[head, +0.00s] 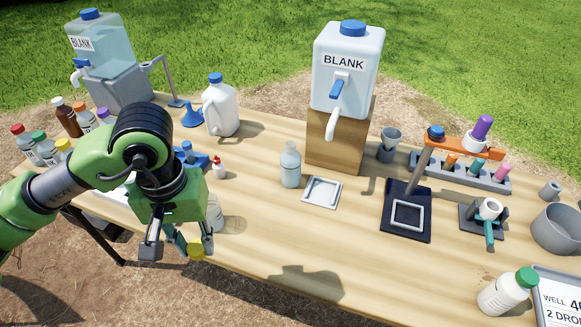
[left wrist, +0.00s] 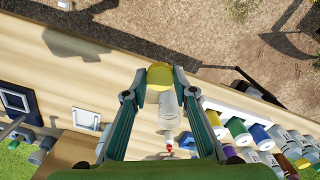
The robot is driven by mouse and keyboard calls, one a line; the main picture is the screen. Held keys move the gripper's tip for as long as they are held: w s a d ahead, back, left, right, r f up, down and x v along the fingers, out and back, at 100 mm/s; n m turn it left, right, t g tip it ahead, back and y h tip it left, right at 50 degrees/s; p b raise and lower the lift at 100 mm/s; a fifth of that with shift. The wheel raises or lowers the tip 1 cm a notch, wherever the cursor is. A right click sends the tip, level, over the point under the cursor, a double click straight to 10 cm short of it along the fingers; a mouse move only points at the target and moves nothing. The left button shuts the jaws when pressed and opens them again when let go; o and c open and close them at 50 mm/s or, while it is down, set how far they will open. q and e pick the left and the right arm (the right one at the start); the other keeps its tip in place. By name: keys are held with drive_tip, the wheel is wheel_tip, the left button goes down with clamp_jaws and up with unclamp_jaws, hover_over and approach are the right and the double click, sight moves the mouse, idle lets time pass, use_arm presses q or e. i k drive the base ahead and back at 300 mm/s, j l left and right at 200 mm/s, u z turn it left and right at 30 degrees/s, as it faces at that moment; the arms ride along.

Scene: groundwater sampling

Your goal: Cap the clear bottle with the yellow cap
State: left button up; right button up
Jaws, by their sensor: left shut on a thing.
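My left gripper (head: 175,248) points down near the table's front edge at the left. It is shut on the yellow cap (head: 196,250), which also shows between the fingertips in the left wrist view (left wrist: 159,75). A clear bottle (head: 214,214) stands just behind the gripper, partly hidden by it. In the left wrist view this bottle (left wrist: 170,108) lies beyond the cap, which overlaps its end; I cannot tell whether they touch. Another clear, uncapped-looking bottle (head: 290,166) stands upright farther right, apart from the gripper. My right gripper is not in view.
A small red-tipped bottle (head: 218,168) stands behind the nearer bottle. Several color-capped bottles (head: 47,150) stand at the left. A white tray (head: 322,192) and the BLANK container (head: 346,80) are near the middle. The front middle of the table is clear.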

sight(290, 158)
drive_tip(key=k+j+u, duration=1.05)
drive_tip(key=k, duration=0.05)
